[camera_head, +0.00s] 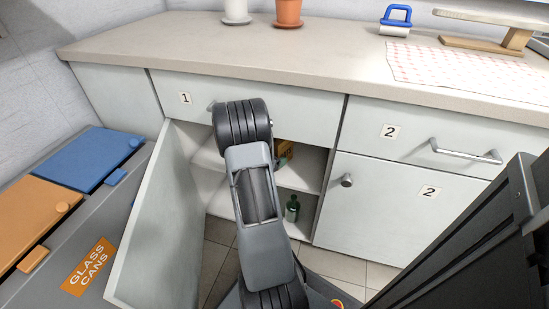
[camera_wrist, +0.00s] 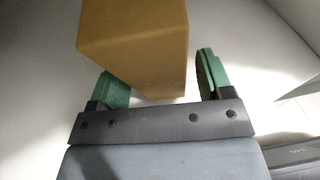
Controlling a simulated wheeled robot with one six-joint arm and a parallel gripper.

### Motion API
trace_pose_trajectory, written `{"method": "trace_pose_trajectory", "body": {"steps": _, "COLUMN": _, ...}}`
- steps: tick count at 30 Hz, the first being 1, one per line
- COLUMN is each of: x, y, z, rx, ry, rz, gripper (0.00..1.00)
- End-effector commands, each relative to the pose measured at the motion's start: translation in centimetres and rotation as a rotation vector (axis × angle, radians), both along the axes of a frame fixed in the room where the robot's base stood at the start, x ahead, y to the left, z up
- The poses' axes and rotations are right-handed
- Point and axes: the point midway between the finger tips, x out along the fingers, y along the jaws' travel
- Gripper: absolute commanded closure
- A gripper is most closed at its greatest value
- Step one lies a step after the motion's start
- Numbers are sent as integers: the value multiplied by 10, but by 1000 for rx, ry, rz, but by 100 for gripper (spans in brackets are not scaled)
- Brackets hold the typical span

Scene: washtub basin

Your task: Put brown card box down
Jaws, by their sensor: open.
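The brown card box (camera_wrist: 135,45) is large at the top of the wrist view, on a pale surface. In the head view, a small brown-orange patch that looks like this box (camera_head: 285,149) shows on the upper shelf (camera_head: 300,176) of the open cabinet, mostly hidden by my arm. My gripper (camera_wrist: 163,82) has green fingers that are spread apart. The box's lower part is between and beyond them, with a clear gap to the right finger. The left finger is close to the box's side; whether it touches, I cannot tell.
The cabinet door (camera_head: 160,227) stands open on the left, beside the arm. A green bottle (camera_head: 292,208) stands low in the cabinet. Closed drawers and a door marked 2 (camera_head: 388,201) are on the right. Bins (camera_head: 85,160) stand at far left. The countertop (camera_head: 330,62) is above.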

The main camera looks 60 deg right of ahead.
Motion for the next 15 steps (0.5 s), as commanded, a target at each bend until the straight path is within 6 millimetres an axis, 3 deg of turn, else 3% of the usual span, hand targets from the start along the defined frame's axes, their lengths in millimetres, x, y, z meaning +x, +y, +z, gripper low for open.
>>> {"method": "trace_pose_trajectory", "body": {"steps": 15, "x": 8, "y": 85, "z": 38, "rx": -1, "ry": 0, "rz": 4, "gripper": 27}}
